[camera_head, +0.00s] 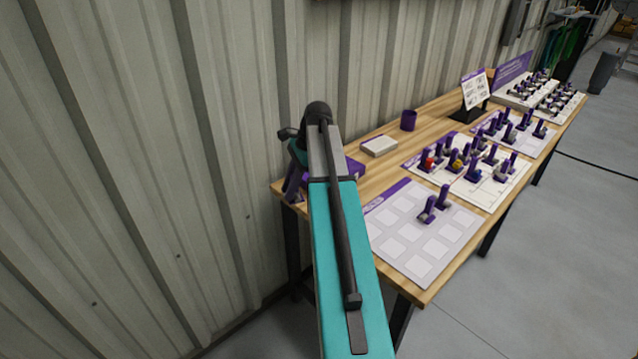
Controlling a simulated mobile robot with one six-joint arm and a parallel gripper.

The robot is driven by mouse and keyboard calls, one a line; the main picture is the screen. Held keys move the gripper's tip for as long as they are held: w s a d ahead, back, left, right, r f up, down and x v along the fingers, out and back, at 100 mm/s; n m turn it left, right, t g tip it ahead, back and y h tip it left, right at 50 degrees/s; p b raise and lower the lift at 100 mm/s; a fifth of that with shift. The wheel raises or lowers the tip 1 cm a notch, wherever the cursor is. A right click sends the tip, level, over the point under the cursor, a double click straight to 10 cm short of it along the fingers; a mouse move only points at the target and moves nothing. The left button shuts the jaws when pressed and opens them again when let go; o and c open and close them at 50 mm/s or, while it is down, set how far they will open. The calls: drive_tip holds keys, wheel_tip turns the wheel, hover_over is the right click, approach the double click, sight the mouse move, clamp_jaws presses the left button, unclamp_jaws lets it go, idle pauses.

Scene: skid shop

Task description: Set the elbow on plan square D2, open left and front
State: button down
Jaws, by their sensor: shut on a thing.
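My gripper (293,180) hangs at the end of my arm, at the table's near left end beside the wall. It is small and partly hidden by my arm. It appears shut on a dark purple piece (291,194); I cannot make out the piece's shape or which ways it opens. The plan sheet (387,244), pale with rows of light squares and a purple edge, lies at the table's near end, to the right of my gripper. Two purple-topped pieces (427,212) (443,199) stand on its upper right part. The square labels are too small to read, so I cannot pick out D2.
A purple object (353,166) lies behind my arm. A white-topped block (379,146) and a purple cup (409,120) stand along the wall side. Sheets with several purple-topped pieces (490,155) fill the middle. A sign (475,89) and a display rack (525,92) stand farther back.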

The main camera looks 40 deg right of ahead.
drive_tip(key=w+a+n+g, duration=0.1)
drive_tip(key=a+n, duration=0.3)
drive_tip(key=a, duration=0.5)
drive_tip(key=w+a+n+g, duration=0.2)
drive_tip(key=a+n, duration=0.2)
drive_tip(key=a, duration=0.4)
drive_tip(key=w+a+r+n+g, duration=0.1)
drive_tip(key=a+n, duration=0.3)
drive_tip(key=a, duration=0.5)
drive_tip(key=shift+w+a+g+h, duration=0.3)
drive_tip(key=shift+w+h, duration=0.1)
drive_tip(key=shift+w, duration=0.4)
drive_tip(key=shift+s, duration=0.2)
